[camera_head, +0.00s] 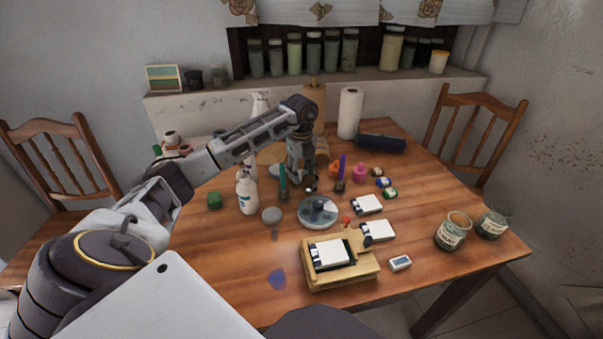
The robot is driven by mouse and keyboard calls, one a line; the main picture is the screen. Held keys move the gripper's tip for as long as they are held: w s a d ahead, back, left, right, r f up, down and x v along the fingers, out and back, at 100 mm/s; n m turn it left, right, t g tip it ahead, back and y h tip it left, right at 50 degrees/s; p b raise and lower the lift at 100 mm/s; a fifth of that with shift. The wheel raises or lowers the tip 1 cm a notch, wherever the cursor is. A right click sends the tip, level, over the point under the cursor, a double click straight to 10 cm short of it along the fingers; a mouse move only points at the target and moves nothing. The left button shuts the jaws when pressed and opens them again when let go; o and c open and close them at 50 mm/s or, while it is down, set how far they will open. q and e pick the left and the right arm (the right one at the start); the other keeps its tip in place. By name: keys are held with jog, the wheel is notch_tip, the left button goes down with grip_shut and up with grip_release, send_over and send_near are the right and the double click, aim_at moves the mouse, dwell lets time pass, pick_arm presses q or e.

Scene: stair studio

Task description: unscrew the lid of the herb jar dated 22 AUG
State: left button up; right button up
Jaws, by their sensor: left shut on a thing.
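Two glass jars with pale labels stand at the table's right end: one jar (453,232) with a tan rim, and another jar (492,222) just right of it. The label dates are too small to read, so I cannot tell which is dated 22 AUG, nor whether either has a lid on. My left gripper (303,180) points down over the middle of the table, well left of both jars. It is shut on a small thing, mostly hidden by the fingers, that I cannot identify. My right gripper is not in view.
A wooden table (410,268) carries a round dish (318,212), a white bottle (247,191), a wooden box with a white pad (329,254), a paper roll (349,113), a dark cylinder (381,143) and several small items. Bare wood lies left of the two jars.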

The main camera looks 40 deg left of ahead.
pick_arm(q)
jog(key=shift+f, duration=0.15)
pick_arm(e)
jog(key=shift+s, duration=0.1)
pick_arm(q)
jog(key=o, duration=0.9)
jog(key=shift+c, duration=0.2)
jog(key=shift+r, duration=0.75)
notch_tip(320, 180, up, 11)
jog(key=p, duration=0.2)
jog(key=shift+f, duration=0.15)
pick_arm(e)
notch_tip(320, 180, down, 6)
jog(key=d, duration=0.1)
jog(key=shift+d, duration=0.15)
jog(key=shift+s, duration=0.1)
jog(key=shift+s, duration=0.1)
